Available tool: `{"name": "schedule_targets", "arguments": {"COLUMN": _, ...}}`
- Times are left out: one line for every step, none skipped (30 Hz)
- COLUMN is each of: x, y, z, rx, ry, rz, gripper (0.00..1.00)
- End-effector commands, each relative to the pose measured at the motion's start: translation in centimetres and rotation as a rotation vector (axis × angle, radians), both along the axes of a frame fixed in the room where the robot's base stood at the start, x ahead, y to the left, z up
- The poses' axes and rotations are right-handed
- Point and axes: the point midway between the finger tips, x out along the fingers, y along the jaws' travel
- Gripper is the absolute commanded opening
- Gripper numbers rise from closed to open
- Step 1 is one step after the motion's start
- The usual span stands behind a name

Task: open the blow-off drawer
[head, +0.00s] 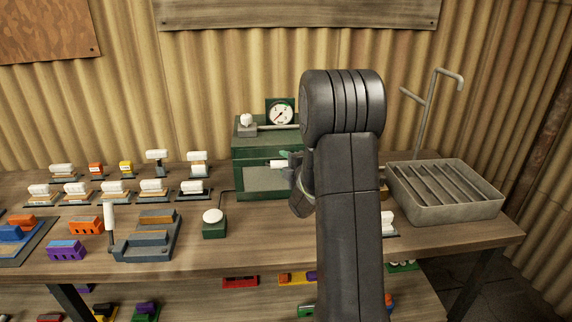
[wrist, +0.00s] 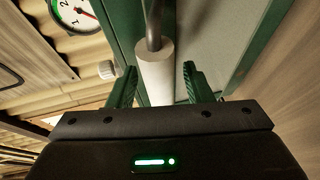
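A green box (head: 240,152) with a grey front panel (head: 262,180) stands at the back of the bench; I cannot tell which part of it is the drawer. A white cylindrical grip (head: 278,163) sticks out at its front. In the wrist view this white grip (wrist: 155,75) on a grey rod lies between the two green fingers of my gripper (wrist: 158,85). A gap shows on each side of it, so the fingers are open around it. In the head view my gripper (head: 292,168) is at the box front, partly hidden by my arm, which also covers the box's right side.
A round gauge (head: 281,114) and a small white knob (head: 246,120) sit on the box. A white-topped button (head: 213,216) stands in front of it on the left. A slatted grey tray (head: 445,208) is at right. Toy cars and fixtures fill the left bench.

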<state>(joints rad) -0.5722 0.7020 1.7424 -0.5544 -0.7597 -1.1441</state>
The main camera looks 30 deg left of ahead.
Motion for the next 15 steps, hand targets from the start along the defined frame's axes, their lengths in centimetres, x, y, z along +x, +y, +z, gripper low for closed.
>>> {"name": "schedule_targets", "arguments": {"x": 0.0, "y": -0.01, "z": 0.0, "rx": 0.0, "ry": 0.0, "rz": 0.0, "gripper": 0.38}}
{"name": "schedule_targets", "arguments": {"x": 0.0, "y": -0.02, "z": 0.0, "rx": 0.0, "ry": 0.0, "rz": 0.0, "gripper": 0.32}}
{"name": "schedule_targets", "arguments": {"x": 0.0, "y": -0.02, "z": 0.0, "rx": 0.0, "ry": 0.0, "rz": 0.0, "gripper": 0.24}}
{"name": "schedule_targets", "arguments": {"x": 0.0, "y": -0.02, "z": 0.0, "rx": 0.0, "ry": 0.0, "rz": 0.0, "gripper": 0.18}}
{"name": "schedule_targets", "arguments": {"x": 0.0, "y": -0.02, "z": 0.0, "rx": 0.0, "ry": 0.0, "rz": 0.0, "gripper": 0.13}}
{"name": "schedule_targets", "arguments": {"x": -0.01, "y": -0.03, "z": -0.01, "rx": 0.0, "ry": 0.0, "rz": 0.0, "gripper": 0.05}}
{"name": "schedule_targets", "arguments": {"x": -0.01, "y": -0.03, "z": -0.01, "rx": 0.0, "ry": 0.0, "rz": 0.0, "gripper": 0.0}}
{"name": "schedule_targets", "arguments": {"x": -0.01, "y": -0.03, "z": -0.01, "rx": 0.0, "ry": 0.0, "rz": 0.0, "gripper": 0.0}}
{"name": "schedule_targets", "arguments": {"x": -0.01, "y": -0.03, "z": -0.01, "rx": -0.001, "ry": 0.001, "rz": 0.0, "gripper": 0.0}}
{"name": "schedule_targets", "arguments": {"x": -0.01, "y": -0.05, "z": -0.01, "rx": -0.001, "ry": 0.001, "rz": 0.0, "gripper": 0.0}}
{"name": "schedule_targets", "arguments": {"x": -0.02, "y": -0.04, "z": -0.02, "rx": -0.001, "ry": 0.001, "rz": 0.0, "gripper": 0.0}}
{"name": "schedule_targets", "arguments": {"x": -0.06, "y": -0.07, "z": -0.04, "rx": -0.001, "ry": 0.001, "rz": 0.0, "gripper": 0.0}}
{"name": "schedule_targets", "arguments": {"x": -0.11, "y": -0.11, "z": -0.07, "rx": -0.001, "ry": 0.001, "rz": 0.0, "gripper": 0.0}}
{"name": "schedule_targets", "arguments": {"x": -0.2, "y": -0.16, "z": -0.12, "rx": -0.001, "ry": 0.001, "rz": 0.0, "gripper": 0.0}}
{"name": "schedule_targets", "arguments": {"x": -0.37, "y": -0.27, "z": -0.2, "rx": -0.001, "ry": 0.001, "rz": 0.0, "gripper": 0.0}}
